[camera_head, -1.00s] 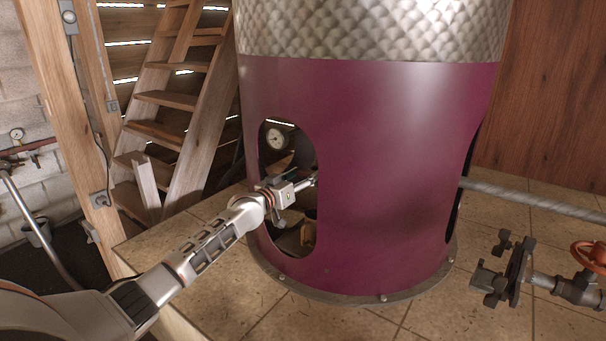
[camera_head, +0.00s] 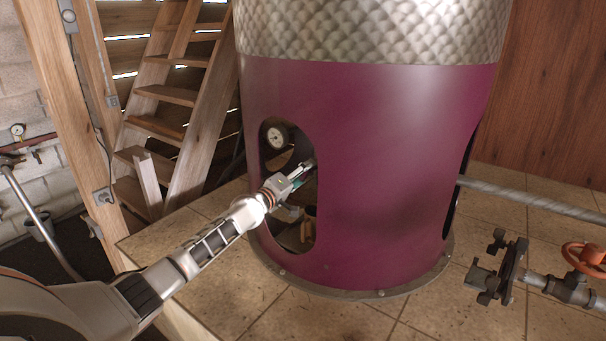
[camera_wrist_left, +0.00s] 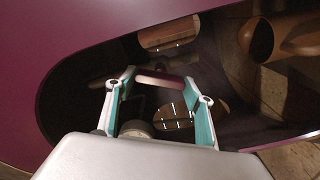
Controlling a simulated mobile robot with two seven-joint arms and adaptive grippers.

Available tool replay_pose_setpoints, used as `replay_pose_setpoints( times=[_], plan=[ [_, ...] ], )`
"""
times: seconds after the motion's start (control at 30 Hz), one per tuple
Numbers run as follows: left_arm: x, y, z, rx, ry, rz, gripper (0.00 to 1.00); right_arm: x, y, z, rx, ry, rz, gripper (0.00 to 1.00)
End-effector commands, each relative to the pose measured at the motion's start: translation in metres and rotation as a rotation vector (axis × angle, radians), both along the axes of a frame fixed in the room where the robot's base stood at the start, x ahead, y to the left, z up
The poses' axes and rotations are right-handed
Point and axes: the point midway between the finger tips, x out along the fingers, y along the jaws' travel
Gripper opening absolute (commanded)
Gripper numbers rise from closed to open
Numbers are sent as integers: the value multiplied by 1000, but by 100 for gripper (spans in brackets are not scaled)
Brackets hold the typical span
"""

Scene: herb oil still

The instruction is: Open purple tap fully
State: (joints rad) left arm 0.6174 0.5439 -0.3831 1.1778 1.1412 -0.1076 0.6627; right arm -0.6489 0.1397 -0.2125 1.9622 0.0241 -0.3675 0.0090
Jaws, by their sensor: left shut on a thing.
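My left gripper (camera_head: 307,168) reaches into the oval opening on the left of the purple still body (camera_head: 390,170). In the left wrist view its two teal-sided fingers (camera_wrist_left: 160,88) are shut on a mauve bar (camera_wrist_left: 158,80), which looks like the lever of the purple tap. The bar runs from one fingertip to the other. The rest of the tap is dark or hidden behind the fingers and the edge of the opening, so how far it is open cannot be told. My right gripper is not in view.
A round gauge (camera_head: 276,137) shows inside the opening. The opening's rim is close around my left gripper. A pipe (camera_head: 530,198) and a valve with an orange handwheel (camera_head: 586,257) are at the right. Wooden stairs (camera_head: 172,95) stand at the left.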

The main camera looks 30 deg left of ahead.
Motion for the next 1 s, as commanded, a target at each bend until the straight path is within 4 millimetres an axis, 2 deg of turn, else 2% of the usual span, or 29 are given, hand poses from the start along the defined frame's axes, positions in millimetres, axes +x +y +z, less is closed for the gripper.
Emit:
replay_pose_setpoints(
  times=[0.2, 0.5, 1.0],
  plan=[
    [0, 0, -1, -195, 28, 0, 31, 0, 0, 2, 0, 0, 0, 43],
    [0, 0, -1, -399, 57, 0, 31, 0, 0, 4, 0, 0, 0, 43],
    [0, 0, -1, -521, 72, 1, 31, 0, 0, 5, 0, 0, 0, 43]
  ],
)
